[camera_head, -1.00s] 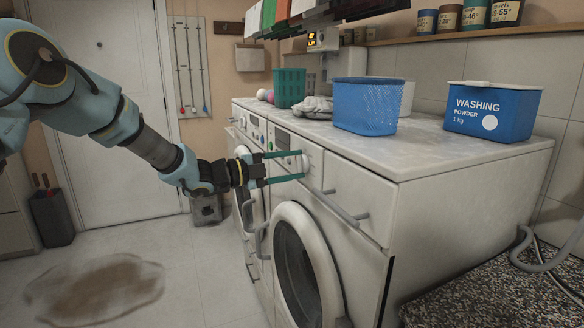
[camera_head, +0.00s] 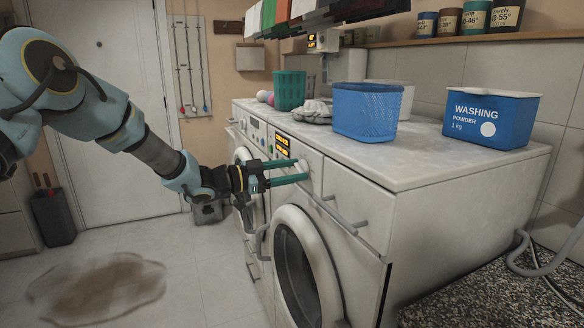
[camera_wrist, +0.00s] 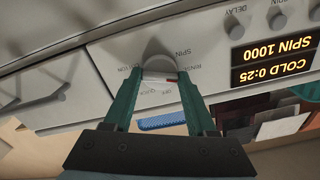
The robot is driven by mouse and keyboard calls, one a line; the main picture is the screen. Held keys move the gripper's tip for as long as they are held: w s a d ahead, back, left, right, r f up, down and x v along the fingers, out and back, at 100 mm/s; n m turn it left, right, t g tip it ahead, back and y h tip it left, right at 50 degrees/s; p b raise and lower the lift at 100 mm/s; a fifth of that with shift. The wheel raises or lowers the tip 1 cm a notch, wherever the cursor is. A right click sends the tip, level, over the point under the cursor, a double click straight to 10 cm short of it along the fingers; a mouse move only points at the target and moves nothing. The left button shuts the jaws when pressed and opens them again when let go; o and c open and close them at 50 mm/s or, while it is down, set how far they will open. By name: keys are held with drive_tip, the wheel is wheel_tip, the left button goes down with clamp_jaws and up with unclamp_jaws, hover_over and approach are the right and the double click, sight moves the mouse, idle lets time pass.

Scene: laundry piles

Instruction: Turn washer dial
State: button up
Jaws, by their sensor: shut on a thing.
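The washer dial (camera_wrist: 158,70) is a round, light grey knob on the front panel of the nearer white washer (camera_head: 350,265). In the head view my gripper (camera_head: 303,170) reaches the panel from the left, and the fingers partly hide the dial. A lit display (camera_wrist: 275,62) beside the dial reads COLD 0:25 and SPIN 1000, upside down in the wrist view.
A drawer handle (camera_head: 340,212) sticks out just right of my gripper. A blue basket (camera_head: 367,110) and a blue washing powder box (camera_head: 492,117) stand on the washer top. A brown stain (camera_head: 98,290) marks the otherwise open floor at left.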

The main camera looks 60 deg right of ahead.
drive_tip(key=shift+n+p, duration=0.3)
drive_tip(key=shift+n, duration=0.6)
drive_tip(key=o, duration=1.4)
drive_tip(key=b+v, duration=0.3)
drive_tip(key=v, duration=0.7)
drive_tip(key=shift+w+a, duration=0.2)
drive_tip(key=shift+a, duration=0.15)
